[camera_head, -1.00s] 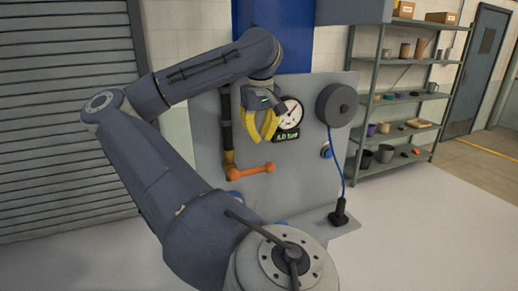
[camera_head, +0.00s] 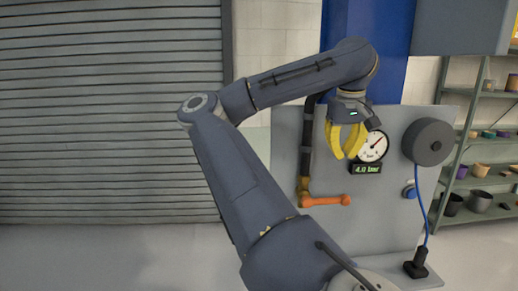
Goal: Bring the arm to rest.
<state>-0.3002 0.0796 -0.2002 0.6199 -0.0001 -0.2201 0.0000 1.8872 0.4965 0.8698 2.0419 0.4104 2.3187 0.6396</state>
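My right gripper (camera_head: 345,155) hangs from its bent arm with yellow fingers pointing down. The fingers are apart, with a gap between them, and I see nothing held. The gripper appears in front of the grey panel (camera_head: 285,135), just left of the round white gauge (camera_head: 373,147), whose edge it partly overlaps in the picture. I cannot tell its distance from the panel. My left gripper is not in view.
Left of the gripper a dark vertical pipe (camera_head: 307,140) ends in an orange handle (camera_head: 328,200). A dark reel (camera_head: 428,142) with a blue hose (camera_head: 421,205) is on the right. Shelves (camera_head: 462,150) stand beyond. A shutter (camera_head: 110,110) fills the left; the floor there is clear.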

